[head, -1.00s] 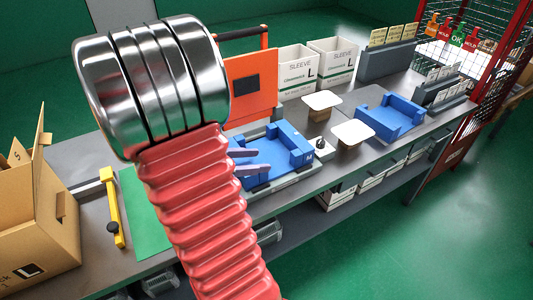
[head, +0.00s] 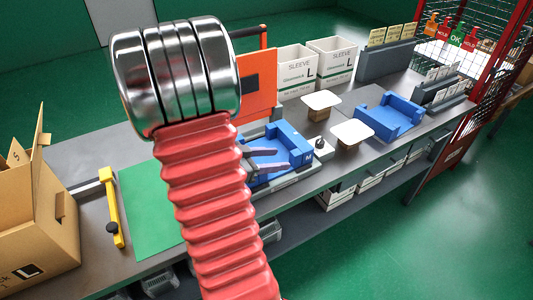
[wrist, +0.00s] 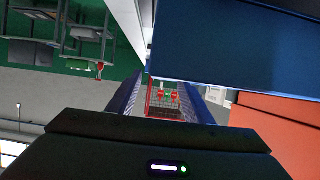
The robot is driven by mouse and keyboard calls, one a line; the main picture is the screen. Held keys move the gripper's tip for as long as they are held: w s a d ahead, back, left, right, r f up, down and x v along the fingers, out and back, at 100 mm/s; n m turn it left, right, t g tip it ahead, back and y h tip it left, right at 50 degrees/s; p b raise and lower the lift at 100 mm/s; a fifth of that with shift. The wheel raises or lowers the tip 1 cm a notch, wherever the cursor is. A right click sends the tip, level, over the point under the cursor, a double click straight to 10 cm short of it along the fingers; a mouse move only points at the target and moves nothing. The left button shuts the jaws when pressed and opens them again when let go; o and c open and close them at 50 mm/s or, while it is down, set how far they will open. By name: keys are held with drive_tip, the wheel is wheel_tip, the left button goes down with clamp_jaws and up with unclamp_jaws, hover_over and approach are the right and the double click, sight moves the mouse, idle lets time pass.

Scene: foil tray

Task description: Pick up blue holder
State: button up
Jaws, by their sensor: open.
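One blue holder (head: 293,139) sits in a grey fixture near the front of the bench, beside an orange panel. A second blue holder (head: 390,118) stands further right on the bench. My gripper (head: 282,159) is open, its two fingers reaching over the near blue holder from the left. In the wrist view my gripper (wrist: 160,87) shows its fingers apart. A large blue surface (wrist: 240,45), which looks like the near holder, fills the upper right close to the right finger. I cannot tell whether they touch. My arm hides part of the fixture's left side.
An orange panel (head: 258,85) stands behind the near holder. White-topped blocks (head: 352,133) and a small knob box (head: 321,147) are to its right. White sleeve boxes (head: 333,62) are at the back. A green mat (head: 145,205), yellow bar (head: 113,210) and open carton (head: 40,230) are left.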

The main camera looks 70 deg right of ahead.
sight(292, 157)
drive_tip(key=shift+x, duration=2.65)
drive_tip(key=shift+r, duration=0.1)
clamp_jaws()
